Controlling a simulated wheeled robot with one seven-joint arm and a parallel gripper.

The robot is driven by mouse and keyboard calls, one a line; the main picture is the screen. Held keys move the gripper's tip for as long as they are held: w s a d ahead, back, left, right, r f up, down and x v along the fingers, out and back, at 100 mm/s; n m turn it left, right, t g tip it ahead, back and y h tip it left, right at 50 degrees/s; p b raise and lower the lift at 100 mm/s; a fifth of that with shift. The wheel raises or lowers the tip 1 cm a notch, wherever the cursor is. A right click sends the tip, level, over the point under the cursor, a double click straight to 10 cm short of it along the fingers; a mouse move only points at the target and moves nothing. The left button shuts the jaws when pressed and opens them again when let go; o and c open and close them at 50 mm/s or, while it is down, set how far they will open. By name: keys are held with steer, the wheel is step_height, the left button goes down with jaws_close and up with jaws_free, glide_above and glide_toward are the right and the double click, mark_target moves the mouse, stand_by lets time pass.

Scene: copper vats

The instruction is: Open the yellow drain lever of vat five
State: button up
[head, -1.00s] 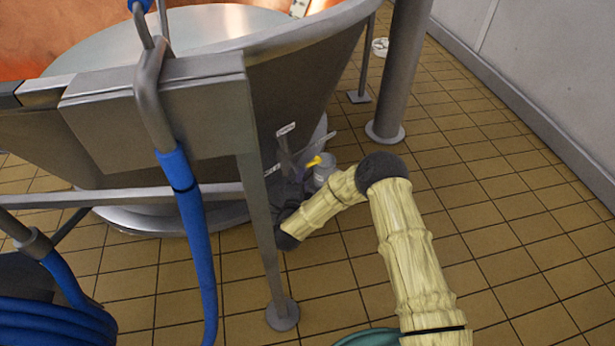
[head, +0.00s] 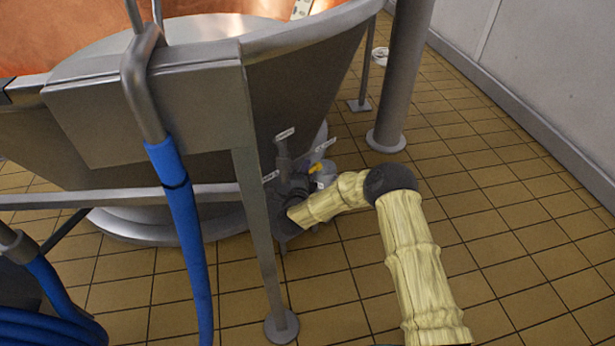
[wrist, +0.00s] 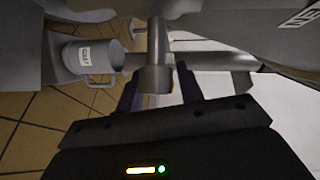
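The vat (head: 200,110) is a large steel vessel with a copper top in the head view; I cannot read a number on it. A small yellow part (head: 315,168), which looks like the drain lever, shows low beside the vat's foot, partly hidden by dark fittings and my arm. In the wrist view my gripper (wrist: 157,76) has its two dark fingers apart, one on each side of a grey vertical fitting (wrist: 158,60). A faint yellowish patch shows low between the fingers. I cannot tell whether the fingers touch anything.
A blue hose (head: 180,220) hangs in front of the vat, near a steel leg (head: 262,250). A grey column (head: 398,80) stands behind. Tiled floor is clear at right.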

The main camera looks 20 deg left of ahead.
steer(key=shift+w, duration=0.2)
jaws_close()
steer(key=shift+w, duration=0.1)
